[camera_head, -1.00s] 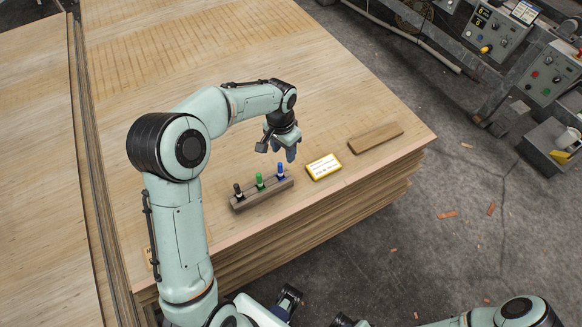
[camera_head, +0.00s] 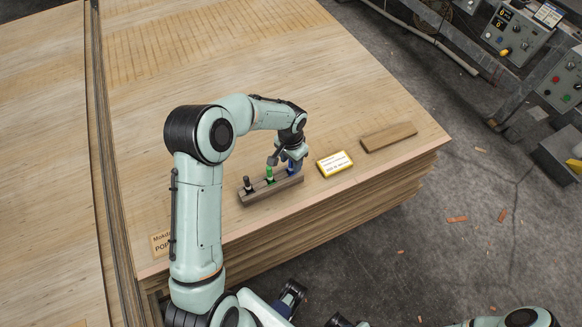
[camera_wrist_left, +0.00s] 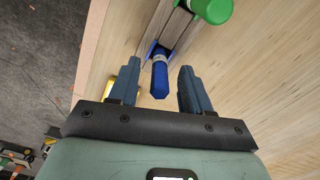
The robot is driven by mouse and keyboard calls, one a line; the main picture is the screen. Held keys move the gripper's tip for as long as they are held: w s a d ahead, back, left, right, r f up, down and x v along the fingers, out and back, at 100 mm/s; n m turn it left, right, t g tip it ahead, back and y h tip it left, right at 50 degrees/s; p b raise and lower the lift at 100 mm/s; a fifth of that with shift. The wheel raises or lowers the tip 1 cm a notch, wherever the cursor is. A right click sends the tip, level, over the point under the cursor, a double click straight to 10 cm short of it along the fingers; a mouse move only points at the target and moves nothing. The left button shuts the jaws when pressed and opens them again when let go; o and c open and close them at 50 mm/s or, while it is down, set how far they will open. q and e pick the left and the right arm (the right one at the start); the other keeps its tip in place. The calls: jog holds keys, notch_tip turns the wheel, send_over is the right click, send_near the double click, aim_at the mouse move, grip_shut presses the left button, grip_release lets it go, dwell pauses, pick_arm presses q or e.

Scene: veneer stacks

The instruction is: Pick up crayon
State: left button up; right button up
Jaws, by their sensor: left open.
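A wooden block holder (camera_head: 274,189) stands near the front edge of the veneer stack. It holds a black crayon (camera_head: 249,186), a green crayon (camera_head: 269,174) and a blue crayon at its right end. My left gripper (camera_head: 292,165) is over that right end and mostly hides the blue crayon in the head view. In the left wrist view, the blue crayon (camera_wrist_left: 160,78) stands between the two open fingers, with a gap on each side. The green crayon (camera_wrist_left: 212,8) shows at the top.
A yellow-edged card (camera_head: 335,162) lies right of the holder, and a flat wooden strip (camera_head: 388,137) lies beyond it. A label (camera_head: 161,243) is at the front left, beside my arm. The sheet behind the holder is clear.

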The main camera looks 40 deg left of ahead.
pick_arm(q)
jog(key=shift+f, duration=0.45)
jog(key=shift+c, duration=0.3)
grip_shut()
jog(key=shift+r, duration=0.1)
